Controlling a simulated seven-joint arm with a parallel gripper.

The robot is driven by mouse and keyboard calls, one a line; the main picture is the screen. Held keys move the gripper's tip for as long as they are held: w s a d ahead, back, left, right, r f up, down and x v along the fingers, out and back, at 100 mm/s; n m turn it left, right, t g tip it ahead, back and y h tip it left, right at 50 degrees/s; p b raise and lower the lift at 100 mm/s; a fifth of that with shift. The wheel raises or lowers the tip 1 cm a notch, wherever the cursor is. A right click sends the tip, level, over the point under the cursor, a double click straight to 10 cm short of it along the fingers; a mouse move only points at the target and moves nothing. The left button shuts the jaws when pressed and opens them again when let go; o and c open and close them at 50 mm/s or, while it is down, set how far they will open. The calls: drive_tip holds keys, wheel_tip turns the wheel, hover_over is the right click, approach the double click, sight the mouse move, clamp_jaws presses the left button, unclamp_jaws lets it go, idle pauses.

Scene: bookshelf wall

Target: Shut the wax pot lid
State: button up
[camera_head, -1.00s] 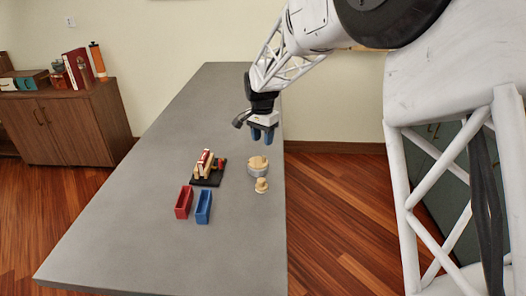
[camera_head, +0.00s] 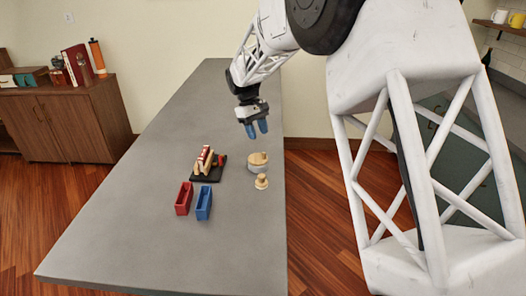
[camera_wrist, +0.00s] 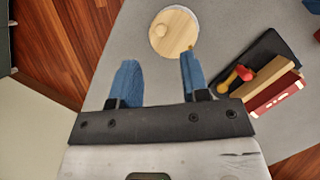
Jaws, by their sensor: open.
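The wax pot (camera_head: 257,169) is a small round grey pot near the table's right edge. Its pale wooden lid (camera_head: 258,158) shows at its top; I cannot tell how far open it is. The pot's body is mostly hidden there. My gripper (camera_head: 257,128) is open and empty, above the table and behind the pot in the head view. Its two blue fingers (camera_wrist: 160,64) are apart and not touching the lid.
Red (camera_head: 184,199) and blue (camera_head: 204,203) bins stand nearer. The grey table (camera_head: 130,230) is otherwise clear.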

sight(264, 153)
drive_tip(key=shift+w+n, duration=0.1)
drive_tip(key=shift+n, duration=0.4)
drive_tip(key=shift+f, duration=0.1)
drive_tip(key=shift+x, duration=3.8)
drive_tip(key=shift+d, duration=0.1)
clamp_jaws()
